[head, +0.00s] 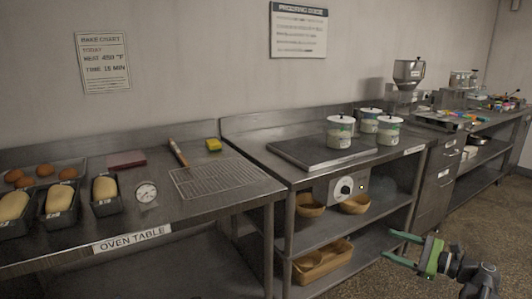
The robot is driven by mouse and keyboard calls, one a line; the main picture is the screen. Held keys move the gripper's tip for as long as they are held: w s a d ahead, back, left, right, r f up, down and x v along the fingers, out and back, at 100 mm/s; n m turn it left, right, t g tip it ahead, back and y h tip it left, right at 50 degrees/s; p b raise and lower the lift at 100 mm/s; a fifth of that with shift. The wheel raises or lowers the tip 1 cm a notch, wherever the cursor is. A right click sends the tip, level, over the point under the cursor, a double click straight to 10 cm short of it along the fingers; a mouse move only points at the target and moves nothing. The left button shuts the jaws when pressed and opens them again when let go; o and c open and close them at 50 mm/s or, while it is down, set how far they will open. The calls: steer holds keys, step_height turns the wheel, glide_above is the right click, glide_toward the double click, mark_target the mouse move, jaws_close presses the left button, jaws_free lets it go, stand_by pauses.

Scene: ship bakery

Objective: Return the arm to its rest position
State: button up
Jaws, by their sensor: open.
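My gripper (397,248) is at the lower right in the head view, with green fingers spread apart and nothing between them. It points left, in front of the lower part of the steel counter (298,178), over the floor. The dark end of my arm (470,272) shows behind it at the bottom right. The rest of the arm is out of view.
The oven table (225,205) on the left bears loaf tins (60,203), a dial (146,192), a wire rack (215,178) and a yellow sponge (213,144). Several white pots (340,132) stand on the counter. Baskets (322,262) sit on its shelves. The floor (465,205) at right is clear.

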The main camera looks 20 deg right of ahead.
steer(key=w+a+f+n+g+y, duration=0.2)
steer(key=w+a, duration=0.3)
steer(key=a, duration=0.3)
steer(key=w+a+f+n+g+y, duration=0.1)
steer(key=w+a+g, duration=0.25)
steer(key=a, duration=0.55)
steer(key=w+a+f+n+g, duration=0.2)
steer(key=a+f+n+g, duration=0.15)
steer(key=a, duration=0.65)
steer(key=w+a+f+n+g, duration=0.15)
steer(key=a+f, duration=0.25)
steer(key=a, duration=0.6)
steer(key=s+a+f+n+g+h, duration=0.55)
steer(key=a+f+n+h, duration=0.25)
steer(key=a+f+n, duration=0.3)
steer(key=d+f+n+t+h, duration=0.1)
steer(key=d+n+h, duration=0.25)
steer(key=d, duration=0.45)
step_height(320, 180, up, 28)
steer(key=n+p, duration=0.1)
steer(key=p, duration=2.7)
steer(key=shift+s+a+r+h, duration=0.2)
steer(key=shift+s+h, duration=0.1)
steer(key=shift+h, duration=0.15)
